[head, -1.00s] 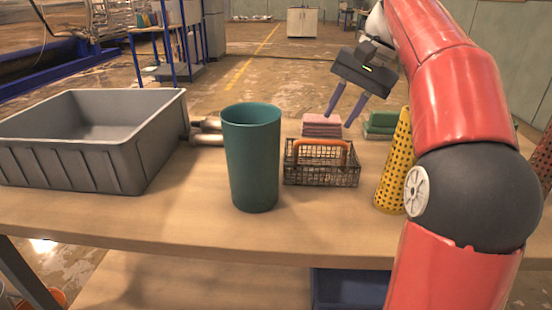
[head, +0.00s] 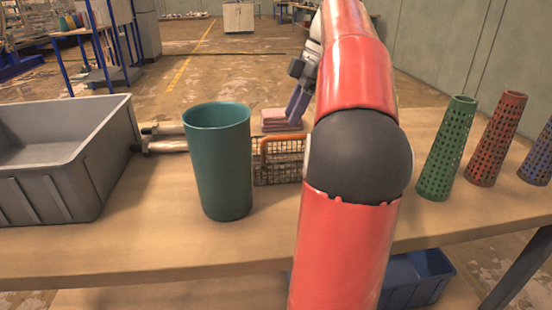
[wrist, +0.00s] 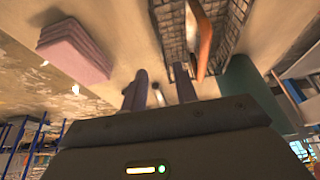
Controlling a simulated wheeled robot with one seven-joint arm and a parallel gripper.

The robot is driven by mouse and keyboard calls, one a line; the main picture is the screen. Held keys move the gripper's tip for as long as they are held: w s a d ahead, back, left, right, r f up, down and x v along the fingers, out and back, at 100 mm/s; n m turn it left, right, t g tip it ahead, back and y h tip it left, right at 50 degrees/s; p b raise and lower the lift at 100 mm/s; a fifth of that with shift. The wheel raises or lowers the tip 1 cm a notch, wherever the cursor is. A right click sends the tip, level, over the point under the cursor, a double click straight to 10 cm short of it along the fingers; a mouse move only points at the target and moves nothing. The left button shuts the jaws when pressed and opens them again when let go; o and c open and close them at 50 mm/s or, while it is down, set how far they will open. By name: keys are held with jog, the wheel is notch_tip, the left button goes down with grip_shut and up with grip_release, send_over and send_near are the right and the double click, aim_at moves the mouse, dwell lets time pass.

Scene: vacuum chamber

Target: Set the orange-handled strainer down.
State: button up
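The orange-handled strainer is a dark wire-mesh basket (head: 270,172) with an orange handle (head: 280,139). It stands upright on the table, and my arm covers its right part in the head view. In the wrist view the basket (wrist: 178,35) and handle (wrist: 204,45) lie at the top, beyond my fingers. My gripper (wrist: 160,88) is open, with a gap between its two purple fingers and nothing held. In the head view the gripper (head: 293,115) hangs just above and behind the basket, partly hidden by my arm. I cannot tell whether a finger touches the basket.
A teal cup (head: 222,165) stands left of the basket. Pink folded cloths (head: 275,116) lie behind it. A grey bin (head: 92,172) and metal cylinders (head: 163,145) are at left. Perforated cones, green (head: 445,150) and red (head: 497,140), stand at right. A blue crate (head: 420,277) sits below.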

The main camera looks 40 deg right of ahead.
aim_at(284, 136)
jog(key=x, duration=0.3)
jog(key=b+x, duration=0.1)
jog(key=x, duration=0.2)
jog(key=shift+s+a+f, duration=0.15)
jog(key=shift+a+f, duration=0.05)
jog(key=shift+f, duration=0.15)
grip_shut()
